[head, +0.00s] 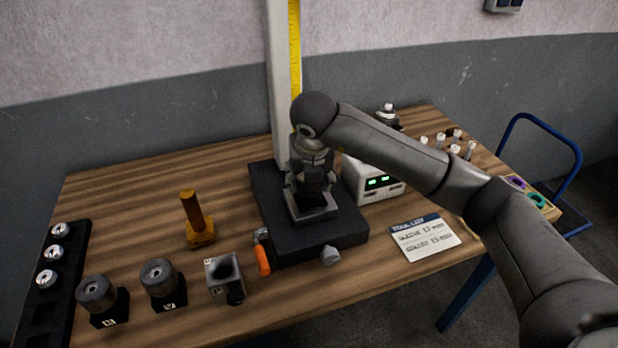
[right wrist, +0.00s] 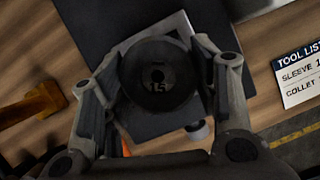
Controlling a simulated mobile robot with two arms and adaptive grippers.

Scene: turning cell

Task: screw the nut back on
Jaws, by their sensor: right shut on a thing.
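My right gripper (right wrist: 160,78) is shut on a round dark part (right wrist: 158,92), which looks like the nut. It has a small centre hole and a light marking that I cannot read surely. In the head view my right gripper (head: 312,185) points down over a square grey block (head: 318,214) on the black base (head: 290,244); the fingers hide the nut there. The block (right wrist: 150,126) also shows behind the nut in the right wrist view. I cannot tell whether the nut touches the block or a thread. My left gripper is not in view.
A pale column (head: 280,80) with a yellow scale rises behind. A white box with green displays (head: 376,182) stands right of the base, and a tool list card (head: 424,237) lies in front. An amber post (head: 196,218), dark cylinders (head: 158,277) and a collet rack (head: 42,307) are left.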

